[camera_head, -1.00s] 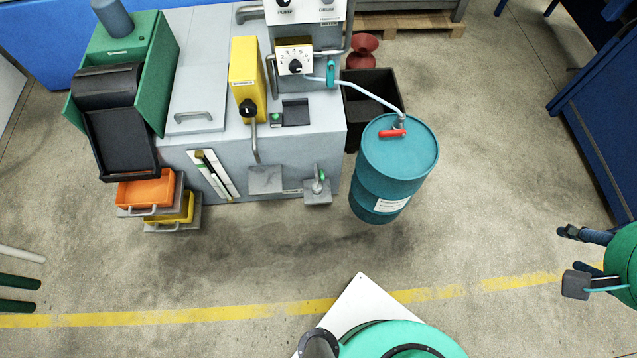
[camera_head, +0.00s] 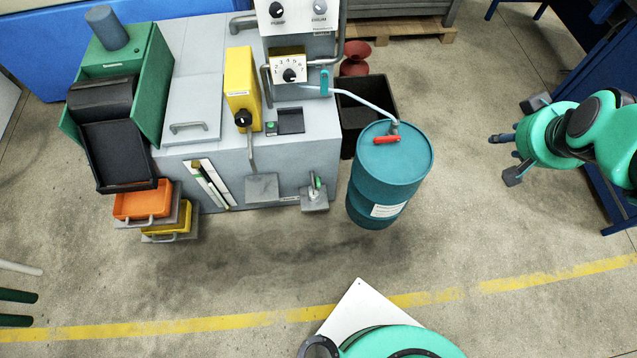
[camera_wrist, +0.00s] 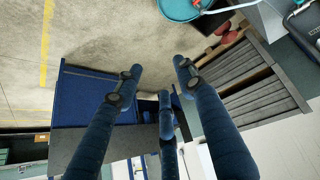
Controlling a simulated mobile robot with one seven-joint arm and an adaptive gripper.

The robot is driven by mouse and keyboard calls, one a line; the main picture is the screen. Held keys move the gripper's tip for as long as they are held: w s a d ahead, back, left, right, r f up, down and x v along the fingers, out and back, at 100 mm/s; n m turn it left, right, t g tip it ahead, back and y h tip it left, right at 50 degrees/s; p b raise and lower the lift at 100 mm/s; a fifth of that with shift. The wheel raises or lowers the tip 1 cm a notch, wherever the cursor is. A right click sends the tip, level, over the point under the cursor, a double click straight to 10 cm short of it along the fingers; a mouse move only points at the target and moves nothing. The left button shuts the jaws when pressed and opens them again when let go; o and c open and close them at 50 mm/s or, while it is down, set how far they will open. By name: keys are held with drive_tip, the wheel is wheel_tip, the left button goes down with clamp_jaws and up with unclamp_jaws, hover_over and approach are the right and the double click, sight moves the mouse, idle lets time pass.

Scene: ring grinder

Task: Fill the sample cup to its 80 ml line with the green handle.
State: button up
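The small green handle (camera_head: 317,181) stands upright on a tap at the lower right front of the grey machine. A small grey ledge (camera_head: 314,204) sits under this tap. Something small and pale is at the tap, but I cannot tell whether it is the sample cup; no 80 ml line can be read. My gripper (camera_head: 512,140) is at the right, well apart from the handle, beyond the teal drum. In the wrist view its blue fingers (camera_wrist: 158,78) are spread with nothing between them. Neither handle nor cup shows clearly there.
The teal drum (camera_head: 395,160) with a red lever (camera_head: 387,139) and a pale hose stands between my gripper and the tap. A black bin (camera_head: 372,97) is behind it. Orange (camera_head: 141,201) and yellow trays are at the machine's left. The floor in front is clear.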

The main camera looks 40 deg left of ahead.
drive_tip(key=w+a+f+n+y, duration=0.1)
drive_tip(key=w+a+f+n, duration=0.5)
drive_tip(key=a+f, duration=0.7)
drive_tip(key=a+f+n+y+p, duration=0.1)
drive_tip(key=a+f+n, duration=0.2)
drive_tip(key=a+f, duration=1.1)
drive_tip(key=n+y+p, duration=0.2)
drive_tip(key=n+y, duration=0.1)
drive_tip(key=n, duration=0.8)
approach(318, 183)
drive_tip(key=s+d, duration=0.1)
drive_tip(key=s, duration=0.1)
drive_tip(key=shift+w+d+f+t, duration=0.1)
drive_tip(key=shift+w+t, duration=0.15)
drive_tip(key=shift+t, duration=0.05)
drive_tip(key=shift+f, duration=0.1)
drive_tip(key=b+x, duration=0.4)
drive_tip(key=x, duration=0.9)
drive_tip(key=shift+w+f, duration=0.2)
